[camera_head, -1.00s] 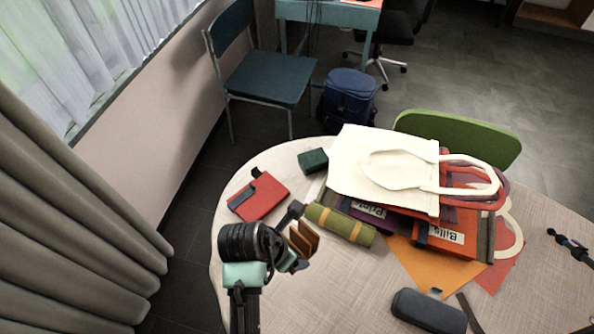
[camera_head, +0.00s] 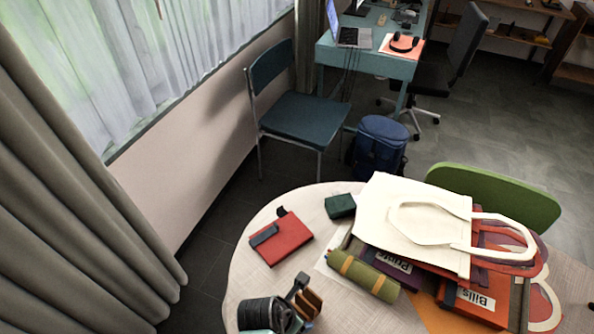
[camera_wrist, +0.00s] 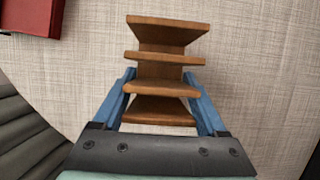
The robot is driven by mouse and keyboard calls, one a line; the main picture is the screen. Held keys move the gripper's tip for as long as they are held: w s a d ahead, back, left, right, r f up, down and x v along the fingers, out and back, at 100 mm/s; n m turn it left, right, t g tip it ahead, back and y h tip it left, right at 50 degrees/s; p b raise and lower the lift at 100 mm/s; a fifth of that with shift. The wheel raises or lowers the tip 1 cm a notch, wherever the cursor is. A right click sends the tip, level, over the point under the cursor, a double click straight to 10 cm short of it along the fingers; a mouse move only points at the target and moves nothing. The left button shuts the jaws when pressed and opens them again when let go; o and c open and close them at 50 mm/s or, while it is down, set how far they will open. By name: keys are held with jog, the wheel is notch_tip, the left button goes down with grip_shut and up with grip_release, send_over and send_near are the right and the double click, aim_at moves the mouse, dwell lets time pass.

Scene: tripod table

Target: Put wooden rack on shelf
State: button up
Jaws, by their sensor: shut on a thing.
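The wooden rack (camera_wrist: 168,72) is a small brown piece with several flat slats, seen in the wrist view between my fingers. My gripper (camera_wrist: 163,92) is shut on it, with a blue finger on each side. In the head view the rack (camera_head: 311,301) shows at the bottom, beside my gripper (camera_head: 300,292), above the round table's near left part. Whether the rack touches the tabletop is not clear. Wooden shelves (camera_head: 508,30) stand against the far wall at the top right of the head view.
The round table (camera_head: 245,290) holds a red notebook (camera_head: 281,238), a dark green box (camera_head: 340,206), a green roll (camera_head: 362,275), a cream tote bag (camera_head: 415,225) and folders. A blue chair (camera_head: 305,112), backpack (camera_head: 378,145), teal desk (camera_head: 372,58) and green chair (camera_head: 500,195) stand beyond. Grey floor is open at right.

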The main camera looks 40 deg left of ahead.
jog(key=shift+f, duration=0.15)
jog(key=o, duration=1.4)
jog(key=shift+o, duration=0.2)
jog(key=p+v, duration=0.1)
jog(key=v, duration=1.1)
jog(key=shift+p, duration=0.35)
